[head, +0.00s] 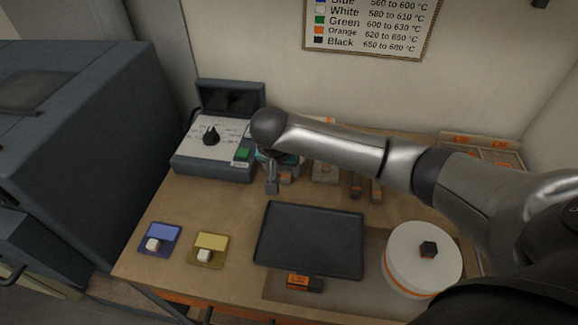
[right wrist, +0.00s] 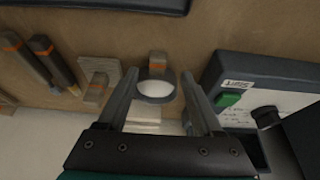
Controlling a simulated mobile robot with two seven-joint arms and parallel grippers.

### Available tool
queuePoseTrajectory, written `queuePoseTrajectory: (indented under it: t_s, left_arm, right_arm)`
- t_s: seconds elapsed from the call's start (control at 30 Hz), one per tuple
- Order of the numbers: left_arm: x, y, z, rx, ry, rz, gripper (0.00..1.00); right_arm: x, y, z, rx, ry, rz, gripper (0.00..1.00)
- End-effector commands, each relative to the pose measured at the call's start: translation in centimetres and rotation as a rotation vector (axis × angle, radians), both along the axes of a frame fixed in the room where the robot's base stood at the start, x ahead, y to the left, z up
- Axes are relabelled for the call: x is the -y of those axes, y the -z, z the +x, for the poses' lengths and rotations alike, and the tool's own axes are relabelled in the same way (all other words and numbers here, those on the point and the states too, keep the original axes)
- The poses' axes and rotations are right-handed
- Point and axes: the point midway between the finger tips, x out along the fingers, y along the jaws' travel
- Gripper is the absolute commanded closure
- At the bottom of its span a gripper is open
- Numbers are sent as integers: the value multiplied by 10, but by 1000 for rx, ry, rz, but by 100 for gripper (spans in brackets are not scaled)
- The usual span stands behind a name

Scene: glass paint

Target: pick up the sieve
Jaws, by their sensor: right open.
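The sieve (right wrist: 156,90) shows in the right wrist view as a round grey ring with a white middle and a short wooden, orange-banded handle. My right gripper (right wrist: 160,78) is open, with one finger on each side of the ring in that view. I cannot tell whether the fingers touch it or how far above it they are. In the head view my right gripper (head: 278,186) is at the back of the table, just right of the control box, and it and the arm mostly hide the sieve. My left gripper is not in view.
The control box (head: 207,160) with a green button stands close left of the gripper. Several orange-banded tools (head: 366,187) stand to its right. A dark tray (head: 309,240), a white round pot (head: 423,258) and blue (head: 161,232) and yellow (head: 211,241) pads lie nearer the front.

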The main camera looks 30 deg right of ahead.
Motion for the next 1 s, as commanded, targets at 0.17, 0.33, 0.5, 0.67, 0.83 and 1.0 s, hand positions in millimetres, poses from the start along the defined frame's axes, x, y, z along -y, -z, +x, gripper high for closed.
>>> queuePoseTrajectory:
  t_s: [0.17,0.33,0.5,0.67,0.83,1.0]
  left_arm:
    - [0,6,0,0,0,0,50]
    - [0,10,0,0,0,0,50]
    - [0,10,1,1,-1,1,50]
    - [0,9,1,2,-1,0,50]
    - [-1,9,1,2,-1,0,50]
    - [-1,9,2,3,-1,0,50]
  right_arm:
    - [11,26,6,-1,2,-3,32]
    - [14,41,11,0,0,-1,32]
    - [14,44,12,0,-1,-2,32]
    - [14,43,12,1,-1,-1,37]
    - [14,43,12,0,-1,0,56]
    - [14,43,12,0,-1,0,75]
